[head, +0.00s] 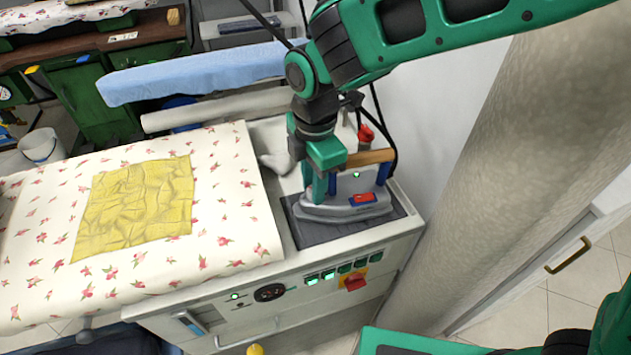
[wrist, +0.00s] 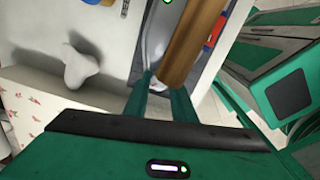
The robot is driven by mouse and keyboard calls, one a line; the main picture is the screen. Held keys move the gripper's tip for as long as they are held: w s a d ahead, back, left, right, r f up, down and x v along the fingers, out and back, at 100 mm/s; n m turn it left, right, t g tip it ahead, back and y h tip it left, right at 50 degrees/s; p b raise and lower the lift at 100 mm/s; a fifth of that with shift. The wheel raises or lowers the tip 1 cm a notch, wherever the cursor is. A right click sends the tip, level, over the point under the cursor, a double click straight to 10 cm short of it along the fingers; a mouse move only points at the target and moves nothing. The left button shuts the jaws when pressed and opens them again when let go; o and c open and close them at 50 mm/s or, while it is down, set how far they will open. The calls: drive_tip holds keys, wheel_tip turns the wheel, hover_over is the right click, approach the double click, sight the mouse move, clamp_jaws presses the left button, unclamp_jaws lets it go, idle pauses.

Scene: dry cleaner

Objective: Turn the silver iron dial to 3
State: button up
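The silver iron (head: 340,210) rests on a dark pad at the right end of the ironing unit, with a wooden handle (head: 372,157), a red switch and a green light. My gripper (head: 320,198) points down at the left part of the iron, beside the handle. In the wrist view, my gripper (wrist: 157,92) has its two fingers apart, with a gap between them. The iron's grey body (wrist: 160,35) and wooden handle (wrist: 194,45) lie just beyond the fingertips. I cannot make out the dial or its numbers; my fingers may hide it.
The padded board (head: 240,220) with a floral cover and a yellow cloth (head: 140,205) is at the left. A wall and column stand close on the right. A cable hangs behind the iron.

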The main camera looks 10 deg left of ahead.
drive_tip(key=shift+a, duration=0.1)
drive_tip(key=m, duration=0.2)
drive_tip(key=shift+w+r+m, duration=0.1)
drive_tip(key=shift+w+m, duration=0.05)
drive_tip(key=shift+m, duration=0.25)
drive_tip(key=shift+a+m, duration=0.1)
drive_tip(key=shift+m, duration=1.8)
drive_tip(key=o, duration=1.1)
drive_tip(key=shift+c, duration=0.2)
wheel_tip(320, 180, up, 11)
drive_tip(key=shift+s, duration=0.2)
